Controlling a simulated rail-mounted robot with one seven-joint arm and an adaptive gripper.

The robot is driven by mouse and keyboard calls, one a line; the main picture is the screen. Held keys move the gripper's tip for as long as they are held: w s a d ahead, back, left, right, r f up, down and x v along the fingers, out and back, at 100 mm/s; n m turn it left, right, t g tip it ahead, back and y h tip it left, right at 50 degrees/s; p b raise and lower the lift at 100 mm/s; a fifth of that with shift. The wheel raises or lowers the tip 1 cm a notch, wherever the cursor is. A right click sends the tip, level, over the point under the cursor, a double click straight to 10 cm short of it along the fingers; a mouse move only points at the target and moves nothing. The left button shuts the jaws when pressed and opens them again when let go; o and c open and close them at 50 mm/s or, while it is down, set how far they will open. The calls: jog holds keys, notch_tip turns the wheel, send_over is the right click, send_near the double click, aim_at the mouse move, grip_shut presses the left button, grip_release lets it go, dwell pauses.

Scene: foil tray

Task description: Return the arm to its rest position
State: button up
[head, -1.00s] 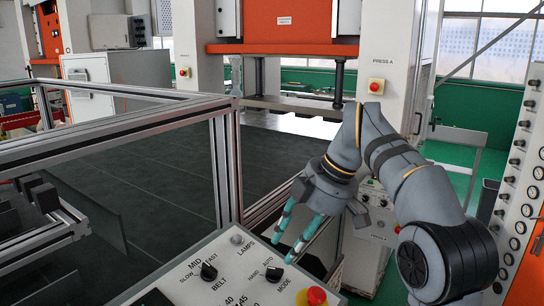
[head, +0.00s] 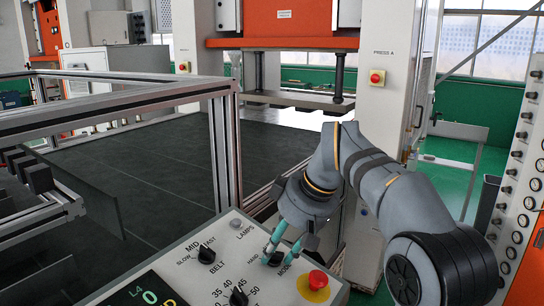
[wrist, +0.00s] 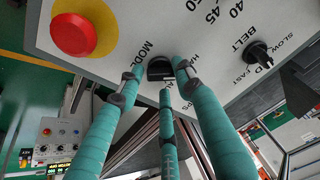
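My gripper (head: 279,258) has teal fingers and is lowered over the black MODE knob (wrist: 160,68) on the slanted control panel (head: 190,284). In the wrist view its fingertips (wrist: 159,80) stand around the knob, one on each side and a third below it in the picture. They are spread about a knob's width apart. Whether they press on the knob is not clear. In the head view the fingers partly cover the knob. My arm is bent and reaches in from the lower right.
A red emergency button on a yellow disc (head: 316,284) sits close right of my gripper. The BELT knob (head: 206,255) is to the left. An aluminium-framed guard (head: 228,150) stands behind the panel. The orange press (head: 285,25) is at the back, with a pale cabinet (head: 520,190) at right.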

jog(key=m+b, duration=0.1)
jog(key=m, duration=0.3)
jog(key=shift+s+f+t, duration=0.1)
jog(key=shift+t, duration=0.2)
jog(key=shift+m+h, duration=0.3)
jog(key=shift+m, duration=0.1)
jog(key=shift+p+v, duration=0.7)
jog(key=shift+v, duration=1.95)
jog(key=shift+d, duration=0.1)
